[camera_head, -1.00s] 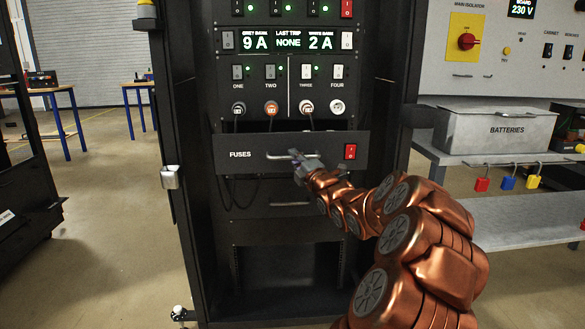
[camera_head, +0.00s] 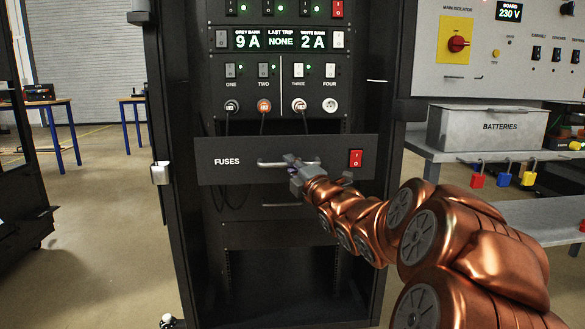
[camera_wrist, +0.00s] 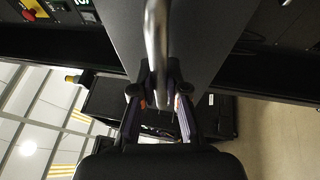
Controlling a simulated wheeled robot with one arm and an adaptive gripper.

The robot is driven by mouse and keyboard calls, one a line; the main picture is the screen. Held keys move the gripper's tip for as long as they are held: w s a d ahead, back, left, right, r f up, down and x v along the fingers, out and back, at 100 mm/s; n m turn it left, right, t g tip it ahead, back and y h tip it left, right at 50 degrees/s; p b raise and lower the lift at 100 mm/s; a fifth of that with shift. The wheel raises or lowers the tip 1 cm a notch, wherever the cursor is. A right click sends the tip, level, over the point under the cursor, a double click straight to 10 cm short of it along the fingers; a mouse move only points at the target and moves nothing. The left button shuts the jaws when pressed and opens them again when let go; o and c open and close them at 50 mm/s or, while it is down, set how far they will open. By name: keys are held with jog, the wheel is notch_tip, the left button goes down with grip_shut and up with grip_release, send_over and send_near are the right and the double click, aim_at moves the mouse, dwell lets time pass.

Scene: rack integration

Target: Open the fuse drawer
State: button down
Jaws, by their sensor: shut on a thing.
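The fuse drawer (camera_head: 230,172) is a dark panel labelled FUSES in the rack, with a silver bar handle (camera_head: 270,164) at its middle and a red switch (camera_head: 356,158) at its right. The drawer front stands forward of the panel above it. My gripper (camera_head: 292,163) is at the right part of the handle, shut on it. In the wrist view the handle (camera_wrist: 157,50) runs down between the two fingers (camera_wrist: 160,98). The inside of the drawer is hidden in the head view.
Above the drawer, cables hang from sockets (camera_head: 264,106) on the rack panel. The open rack door (camera_head: 165,150) stands at the left. A grey BATTERIES box (camera_head: 487,130) and several padlocks (camera_head: 504,180) are at the right. The floor at the left (camera_head: 100,240) is clear.

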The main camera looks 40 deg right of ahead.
jog(key=shift+s+a, duration=0.1)
dwell(0.3)
jog(key=c, duration=1.2)
grip_release()
jog(key=shift+v, duration=5.95)
